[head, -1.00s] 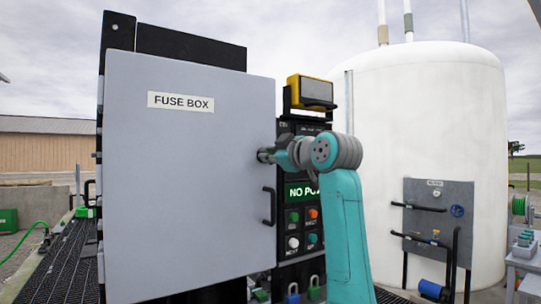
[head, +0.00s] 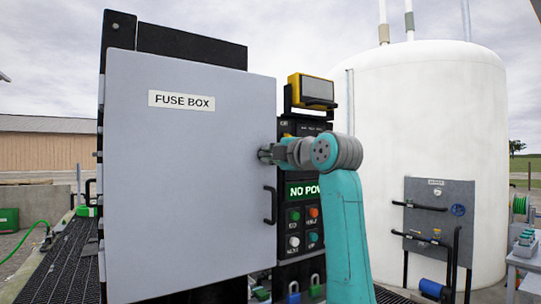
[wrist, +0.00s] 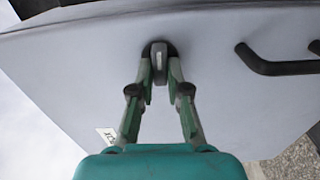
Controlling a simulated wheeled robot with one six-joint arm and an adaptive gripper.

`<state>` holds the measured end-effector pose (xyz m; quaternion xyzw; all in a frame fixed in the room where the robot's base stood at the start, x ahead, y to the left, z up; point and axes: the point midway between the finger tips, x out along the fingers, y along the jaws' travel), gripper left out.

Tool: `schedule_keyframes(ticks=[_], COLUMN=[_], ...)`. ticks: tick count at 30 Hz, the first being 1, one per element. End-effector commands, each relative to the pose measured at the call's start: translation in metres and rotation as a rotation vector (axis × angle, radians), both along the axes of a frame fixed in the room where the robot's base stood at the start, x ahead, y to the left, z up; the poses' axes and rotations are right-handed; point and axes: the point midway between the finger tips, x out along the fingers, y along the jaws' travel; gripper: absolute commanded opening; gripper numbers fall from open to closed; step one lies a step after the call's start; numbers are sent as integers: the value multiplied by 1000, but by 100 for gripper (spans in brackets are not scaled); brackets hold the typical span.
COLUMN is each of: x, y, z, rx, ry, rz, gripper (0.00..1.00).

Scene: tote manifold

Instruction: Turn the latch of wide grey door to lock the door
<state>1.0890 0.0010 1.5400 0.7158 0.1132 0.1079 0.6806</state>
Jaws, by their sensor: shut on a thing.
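The wide grey door (head: 180,190), labelled FUSE BOX, looks closed against its black cabinet. Its latch (wrist: 160,58) shows in the wrist view as a small grey tab on a dark round base, near the door's edge. My gripper (wrist: 160,70) is shut on the latch, with one finger on each side of it. In the head view my gripper (head: 266,154) is at the door's right edge, above the handle, and hides the latch.
A black door handle (head: 269,205) sticks out below my gripper. A control panel (head: 304,215) with coloured buttons and a yellow-framed device (head: 311,90) stand right of the door. A white tank (head: 430,120) stands farther right.

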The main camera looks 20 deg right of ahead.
Motion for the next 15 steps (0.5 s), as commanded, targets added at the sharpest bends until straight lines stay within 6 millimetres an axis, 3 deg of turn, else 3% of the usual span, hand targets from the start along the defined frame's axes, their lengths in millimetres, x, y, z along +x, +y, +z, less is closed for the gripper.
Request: schedule_keyframes(ticks=[15], x=[0], y=[0], z=[-1], rx=[-64], ry=[-19], rz=[1], gripper=[0])
